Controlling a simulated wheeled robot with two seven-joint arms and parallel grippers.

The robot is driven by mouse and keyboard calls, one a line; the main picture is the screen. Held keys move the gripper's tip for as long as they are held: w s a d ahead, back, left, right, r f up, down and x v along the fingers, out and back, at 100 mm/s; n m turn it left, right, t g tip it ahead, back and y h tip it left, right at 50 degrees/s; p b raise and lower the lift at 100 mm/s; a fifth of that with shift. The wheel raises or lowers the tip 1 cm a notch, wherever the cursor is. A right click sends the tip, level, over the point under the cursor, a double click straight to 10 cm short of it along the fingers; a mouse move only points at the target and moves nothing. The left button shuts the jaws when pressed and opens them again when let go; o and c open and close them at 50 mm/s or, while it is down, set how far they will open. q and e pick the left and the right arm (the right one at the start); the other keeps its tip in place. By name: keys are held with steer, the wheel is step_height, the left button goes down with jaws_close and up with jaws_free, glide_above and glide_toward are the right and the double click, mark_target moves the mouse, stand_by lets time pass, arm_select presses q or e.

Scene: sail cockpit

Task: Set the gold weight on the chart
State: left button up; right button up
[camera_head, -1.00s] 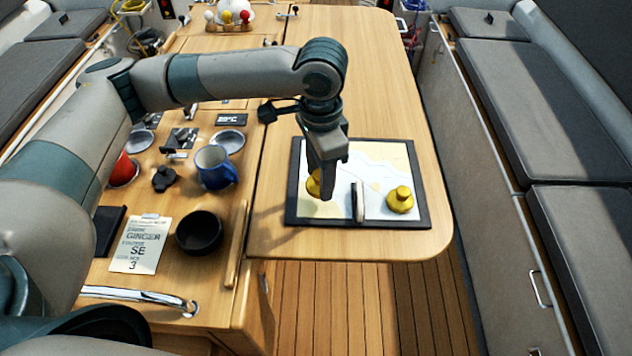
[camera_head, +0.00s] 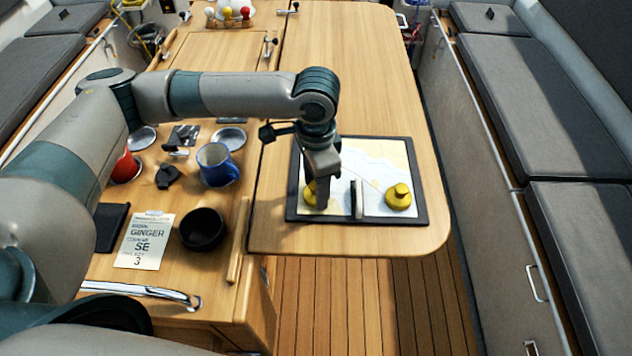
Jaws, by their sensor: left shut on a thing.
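The chart (camera_head: 382,158) lies on a dark-edged board at the near end of the wooden table. My left gripper (camera_head: 320,198) points down over the chart's left part and is shut on a gold weight (camera_head: 309,194). The finger hides much of this weight. It is at or just above the chart; I cannot tell whether it touches. A second gold weight (camera_head: 398,197), round with a knob, stands on the chart's right part. My right gripper is out of view.
Left are a blue mug (camera_head: 217,165), a black bowl (camera_head: 202,230), a red cup (camera_head: 126,167) and a note card (camera_head: 146,241). The table beyond the chart is clear.

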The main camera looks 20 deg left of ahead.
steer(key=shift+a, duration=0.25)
arm_select(q)
steer(key=o, duration=1.4)
steer(key=shift+f, duration=0.1)
steer(key=shift+c, duration=0.2)
steer(key=shift+r, duration=0.6)
step_height(320, 180, up, 9)
steer(key=b, duration=0.3)
steer(key=shift+r, duration=1.05)
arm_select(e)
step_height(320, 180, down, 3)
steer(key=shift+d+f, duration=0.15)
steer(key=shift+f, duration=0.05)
